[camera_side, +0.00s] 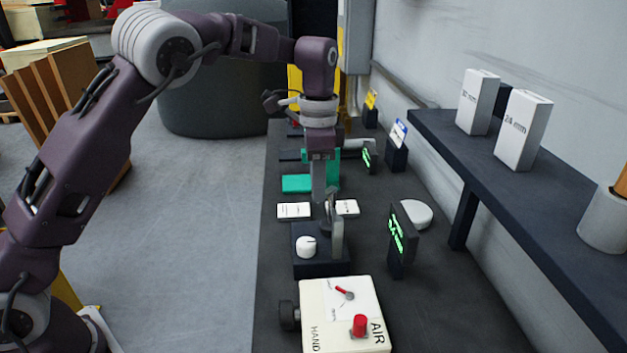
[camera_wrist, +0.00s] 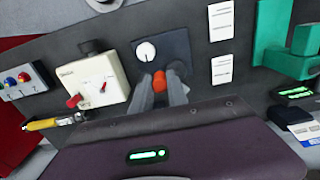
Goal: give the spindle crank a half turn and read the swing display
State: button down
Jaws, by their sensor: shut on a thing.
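The spindle unit is a dark square block (camera_side: 320,267) with a white knob (camera_side: 306,246) on top; in the wrist view the block (camera_wrist: 178,45) and knob (camera_wrist: 146,51) lie just beyond my fingertips. The orange crank grip (camera_wrist: 172,82) sits between my two grey fingers. My gripper (camera_side: 333,205) points down over the block and is shut on that grip; it also shows in the wrist view (camera_wrist: 163,88). The fingers hide most of the crank. A dark upright display (camera_side: 403,230) with green characters stands right of the block; its reading is too small and slanted to make out.
A cream box (camera_side: 340,310) marked HAND and AIR, with a red knob, stands close in front. Behind are white cards (camera_side: 293,210), a teal fixture (camera_side: 297,184) and another green-lit display (camera_side: 368,160). A shelf (camera_side: 500,185) with white boxes runs along the right wall.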

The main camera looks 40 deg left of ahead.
jog(key=w+d+n, duration=0.2)
jog(key=w+n, duration=0.1)
jog(key=n, duration=0.8)
jog(key=w+d+n, duration=0.2)
jog(key=w+n, duration=0.1)
jog(key=n, duration=0.8)
jog(key=shift+w+d, duration=0.25)
dwell(0.4)
jog(key=c, duration=1.3)
grip_release()
